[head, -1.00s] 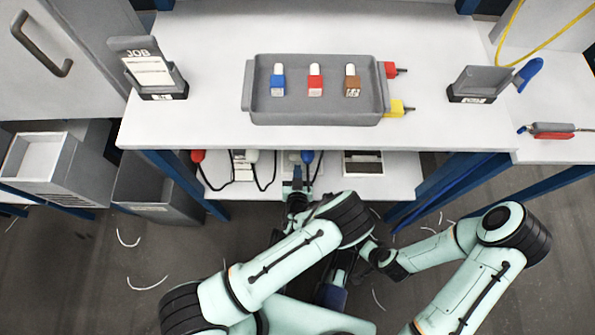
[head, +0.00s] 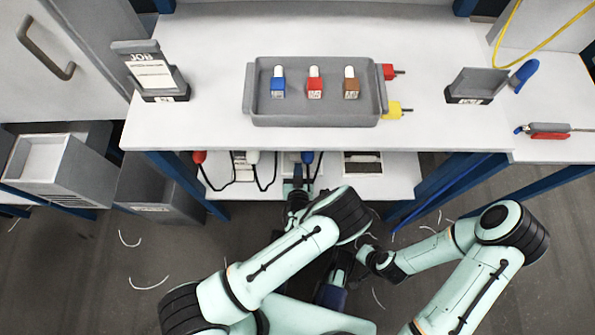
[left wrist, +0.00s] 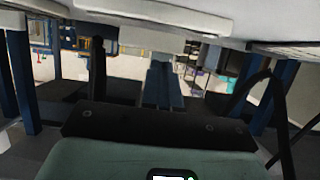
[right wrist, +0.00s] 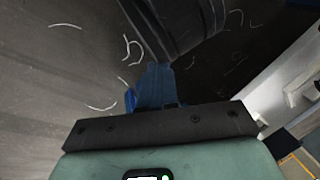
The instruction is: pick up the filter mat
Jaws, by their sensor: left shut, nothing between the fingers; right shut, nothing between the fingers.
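I cannot make out a filter mat for certain in any view. My left gripper (head: 297,172) is at the front edge of the low shelf under the table. Its blue fingers (left wrist: 162,84) are together and empty in the left wrist view, pointing under the shelf boards.
A grey tray (head: 315,119) on the table holds blue, red and brown-labelled bottles. The low shelf (head: 330,186) carries cables and a dark-topped white box (head: 362,164). A grey bin (head: 155,190) stands left. White scraps lie on the floor.

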